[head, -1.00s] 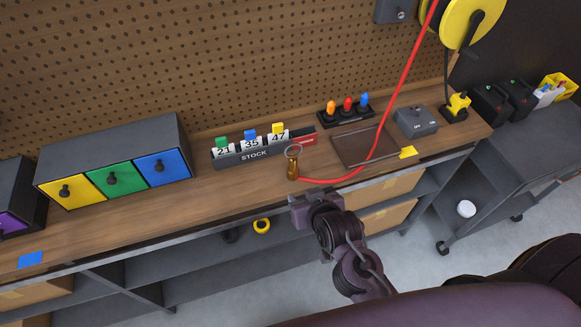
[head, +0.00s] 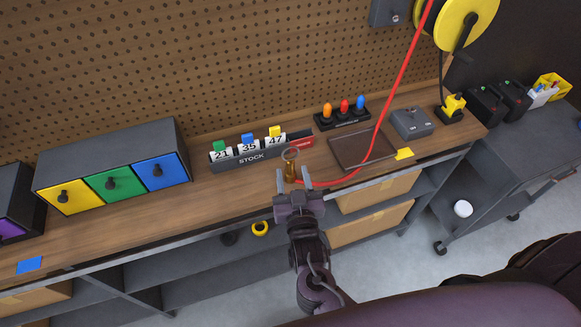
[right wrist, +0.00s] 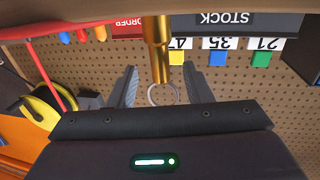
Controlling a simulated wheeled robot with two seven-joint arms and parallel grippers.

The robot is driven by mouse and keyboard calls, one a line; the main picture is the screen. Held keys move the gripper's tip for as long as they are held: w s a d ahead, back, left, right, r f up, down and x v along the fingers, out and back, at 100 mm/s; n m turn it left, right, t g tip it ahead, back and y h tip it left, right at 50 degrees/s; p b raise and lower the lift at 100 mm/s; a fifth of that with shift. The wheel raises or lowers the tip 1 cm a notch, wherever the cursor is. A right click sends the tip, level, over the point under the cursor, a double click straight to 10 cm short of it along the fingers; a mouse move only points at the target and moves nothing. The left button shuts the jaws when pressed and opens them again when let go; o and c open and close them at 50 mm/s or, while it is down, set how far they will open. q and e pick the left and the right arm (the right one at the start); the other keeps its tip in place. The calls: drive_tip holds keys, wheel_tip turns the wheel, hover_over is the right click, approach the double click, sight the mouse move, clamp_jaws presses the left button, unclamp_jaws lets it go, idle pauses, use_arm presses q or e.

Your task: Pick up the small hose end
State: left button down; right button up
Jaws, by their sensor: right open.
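The small hose end is a brass fitting (head: 290,172) with a ring at its top, on the end of the red hose (head: 399,80). It is at the workbench's front part, before the STOCK rack. My right gripper (head: 292,184) is open at the brass fitting, with its fingers on either side in the picture. In the right wrist view the brass fitting (right wrist: 156,48) and its ring show between the two open fingers (right wrist: 162,88). I cannot tell whether a finger touches it. My left gripper is not in view.
The STOCK rack (head: 249,159) with number cards stands just behind the fitting. A brown tray (head: 347,150) lies to the right, with a holder of coloured pegs (head: 342,121) behind it. A drawer box (head: 110,150) stands left.

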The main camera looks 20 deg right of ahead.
sight(291, 169)
drive_tip(key=w, duration=0.1)
drive_tip(key=w+p, duration=0.1)
drive_tip(key=w, duration=0.1)
drive_tip(key=w+p, duration=0.1)
drive_tip(key=shift+w+d+r, duration=0.15)
drive_tip(key=shift+w+d, duration=0.2)
drive_tip(key=shift+w, duration=0.05)
drive_tip(key=shift+w+d, duration=0.1)
drive_tip(key=shift+w, duration=0.3)
clamp_jaws()
